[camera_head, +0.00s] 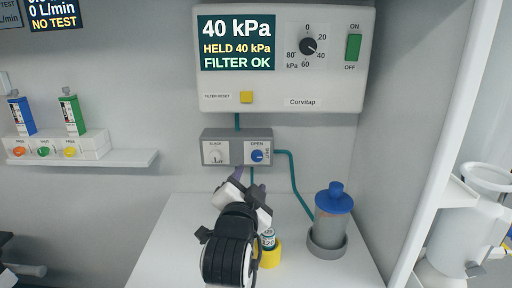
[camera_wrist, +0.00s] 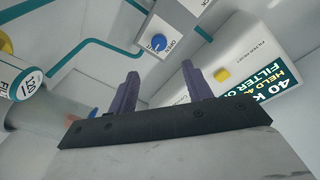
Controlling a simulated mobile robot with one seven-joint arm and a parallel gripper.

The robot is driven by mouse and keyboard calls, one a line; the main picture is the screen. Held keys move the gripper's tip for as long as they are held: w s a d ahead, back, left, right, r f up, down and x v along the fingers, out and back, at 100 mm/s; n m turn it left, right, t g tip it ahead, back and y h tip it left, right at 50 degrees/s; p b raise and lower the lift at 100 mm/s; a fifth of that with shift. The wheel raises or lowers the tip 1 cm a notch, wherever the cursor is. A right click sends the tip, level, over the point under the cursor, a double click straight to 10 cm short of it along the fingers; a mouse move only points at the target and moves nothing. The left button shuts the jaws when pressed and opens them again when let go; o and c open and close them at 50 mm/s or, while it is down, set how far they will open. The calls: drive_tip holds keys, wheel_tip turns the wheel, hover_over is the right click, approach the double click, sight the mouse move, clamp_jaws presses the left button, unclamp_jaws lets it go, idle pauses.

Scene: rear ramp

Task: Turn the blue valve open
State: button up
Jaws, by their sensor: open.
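The blue valve (camera_head: 258,156) is a small round knob with a white mark, under an "OPEN" label on the right half of a grey valve box (camera_head: 236,134). My gripper (camera_head: 246,178) is in front of and just below the box. In the wrist view the blue valve (camera_wrist: 158,43) shows beyond and between the two purple fingertips (camera_wrist: 160,72). The fingers are apart with nothing between them, and a gap to the valve appears to remain. My wrist hides part of the counter below the box.
A white Corvitap unit (camera_head: 283,60) above reads 40 kPa, "HELD 40 kPa", "FILTER OK". A white knob (camera_head: 215,156) sits left of the valve. Teal hoses (camera_head: 294,185) run to a blue-lidded canister (camera_head: 333,215).

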sight(257, 157)
drive_tip(key=p, duration=0.3)
drive_tip(key=shift+w+r, duration=0.2)
drive_tip(key=shift+w, duration=0.1)
drive_tip(key=w+p, duration=0.1)
drive_tip(key=w, duration=0.2)
drive_tip(key=w+d+p, duration=0.1)
drive_tip(key=w, duration=0.3)
drive_tip(key=w+p, duration=0.1)
drive_tip(key=w, duration=0.3)
drive_tip(key=shift+d+f, duration=0.2)
drive_tip(key=shift+f, duration=0.1)
drive_tip(key=c, duration=1)
drive_tip(key=shift+o, duration=0.2)
